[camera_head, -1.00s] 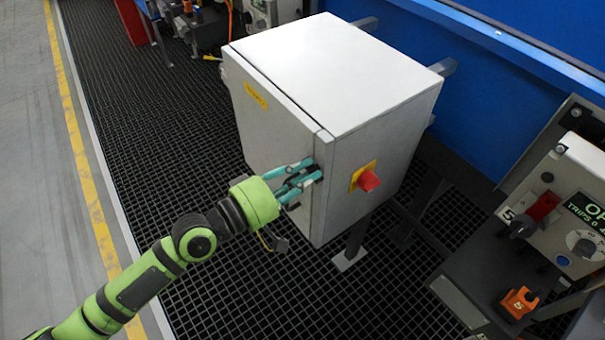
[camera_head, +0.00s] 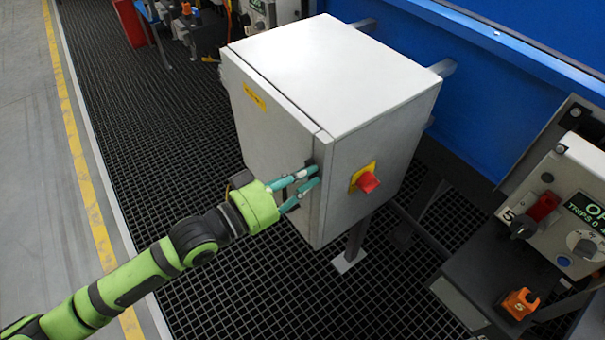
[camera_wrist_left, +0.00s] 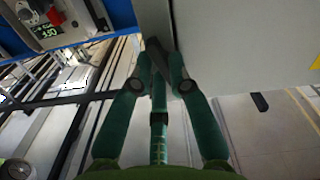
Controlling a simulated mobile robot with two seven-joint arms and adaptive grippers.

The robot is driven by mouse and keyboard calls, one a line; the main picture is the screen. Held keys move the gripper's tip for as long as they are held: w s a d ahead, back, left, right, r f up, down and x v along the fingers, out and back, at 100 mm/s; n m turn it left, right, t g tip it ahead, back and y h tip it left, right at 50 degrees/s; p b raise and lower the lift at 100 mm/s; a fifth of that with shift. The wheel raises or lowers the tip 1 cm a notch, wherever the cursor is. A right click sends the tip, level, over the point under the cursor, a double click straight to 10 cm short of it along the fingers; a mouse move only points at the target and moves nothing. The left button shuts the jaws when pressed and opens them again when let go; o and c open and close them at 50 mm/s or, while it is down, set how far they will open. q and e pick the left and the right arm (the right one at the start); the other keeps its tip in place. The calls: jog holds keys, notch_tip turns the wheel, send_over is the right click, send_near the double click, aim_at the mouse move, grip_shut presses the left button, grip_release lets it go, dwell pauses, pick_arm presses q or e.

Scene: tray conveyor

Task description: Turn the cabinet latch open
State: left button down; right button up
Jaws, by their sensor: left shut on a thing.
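The grey-white cabinet (camera_head: 268,122) stands in the middle of the head view with its door closed. Its latch is a small dark handle (camera_head: 310,163) at the door's right edge, mostly hidden by my fingers. The dark latch (camera_wrist_left: 157,50) also shows between the fingertips in the left wrist view. My left gripper (camera_head: 311,178) is at the door front with its teal fingers shut on the latch. It also shows in the left wrist view (camera_wrist_left: 160,80). The latch's exact angle is hard to tell. My right gripper is not in view.
A red knob (camera_head: 368,182) on a yellow plate sits on the cabinet's right side. A control box (camera_head: 575,200) with dials and an orange part (camera_head: 520,303) stands at the right. A blue wall (camera_head: 470,90) is behind.

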pick_arm(q)
jog(key=shift+f+m, duration=0.1)
jog(key=shift+m, duration=1.5)
jog(key=c, duration=1.2)
grip_release()
jog(key=v, duration=1.2)
